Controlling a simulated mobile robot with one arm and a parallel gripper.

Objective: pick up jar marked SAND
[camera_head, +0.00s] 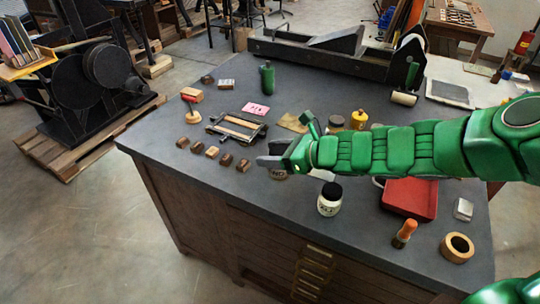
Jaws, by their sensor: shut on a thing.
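My gripper (268,161), at the end of my green arm, is over the middle of the grey worktop. It is shut on a small brown jar (279,175). Most of the jar is hidden behind the gripper, and only its lower part shows, with pale letters that look like "ND", the end of SAND. I cannot tell whether its base touches the worktop.
A white jar with a black lid (330,198) stands to the right of my gripper. A red tray (409,198) lies under my arm. Several small brown blocks (212,152), a wooden frame (237,128) and a green bottle (267,78) stand left and behind.

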